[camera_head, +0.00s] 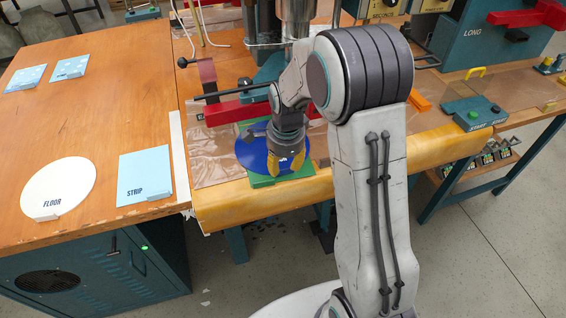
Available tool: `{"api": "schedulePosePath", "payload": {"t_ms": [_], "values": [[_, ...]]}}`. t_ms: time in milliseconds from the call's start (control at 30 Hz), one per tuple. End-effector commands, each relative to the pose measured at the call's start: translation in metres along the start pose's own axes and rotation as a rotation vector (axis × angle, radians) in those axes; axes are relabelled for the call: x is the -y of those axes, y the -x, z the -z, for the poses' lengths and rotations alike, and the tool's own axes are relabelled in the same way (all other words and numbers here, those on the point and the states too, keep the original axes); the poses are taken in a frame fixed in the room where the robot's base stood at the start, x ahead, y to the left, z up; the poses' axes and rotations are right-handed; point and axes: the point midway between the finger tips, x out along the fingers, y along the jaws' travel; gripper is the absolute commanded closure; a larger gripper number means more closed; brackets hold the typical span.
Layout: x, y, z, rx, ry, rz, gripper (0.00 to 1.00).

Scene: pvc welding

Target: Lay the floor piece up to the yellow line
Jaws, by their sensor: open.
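A blue disc (247,153) lies on a green plate (262,181) at the front edge of the work table. My gripper (285,164) points down over the right part of this disc, its yellow fingertips apart. I cannot tell whether the fingertips touch the disc. A white round piece marked FLOOR (62,182) lies flat on the left table, well away from my gripper. No separate yellow line can be made out; my gripper and arm hide part of the plate and the table behind.
A light blue sheet marked STRIP (146,171) lies on the left wooden table (110,110), with two small pale sheets (69,68) farther back. A red bar (235,110) stands behind the disc. Teal machine units (474,112) stand at right. The left table's middle is clear.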

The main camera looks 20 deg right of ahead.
Motion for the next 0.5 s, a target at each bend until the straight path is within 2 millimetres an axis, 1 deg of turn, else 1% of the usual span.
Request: {"api": "schedulePosePath", "payload": {"t_ms": [167, 500], "values": [[-0.008, 0.005, 0.0, 0.0, 0.0, 0.001, 0.64], [-0.034, 0.02, 0.0, 0.0, 0.0, 0.003, 0.64]]}}
